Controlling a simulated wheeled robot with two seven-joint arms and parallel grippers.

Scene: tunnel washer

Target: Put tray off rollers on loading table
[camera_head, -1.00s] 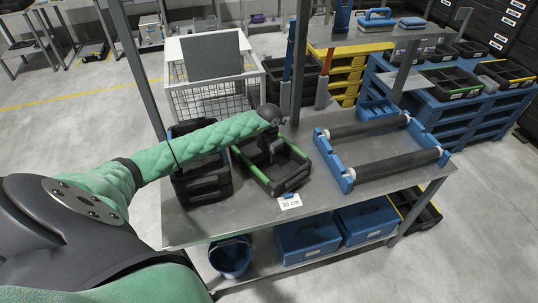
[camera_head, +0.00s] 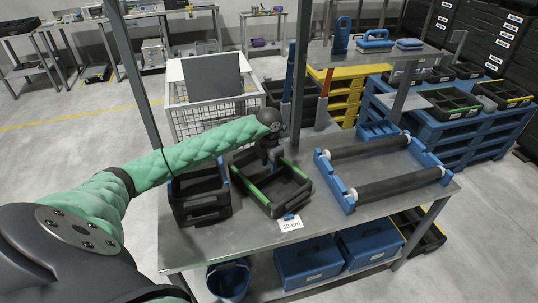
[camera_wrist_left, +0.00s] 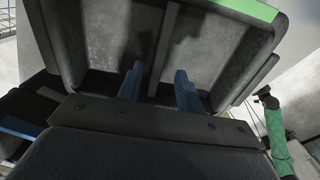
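The tray (camera_head: 258,193), black with green edges, stands on the grey loading table (camera_head: 345,225), left of the rollers. The two dark rollers (camera_head: 400,183) sit in a blue frame and carry nothing. My left gripper (camera_head: 276,160) is above the far part of the tray, pointing down.
Stacked black trays (camera_head: 203,205) stand close left of the tray. A "30 cm" label (camera_head: 291,223) is at the table's front edge. Uprights (camera_head: 299,85) rise behind the table. Blue boxes (camera_head: 307,264) and a blue bucket (camera_head: 228,279) are below.

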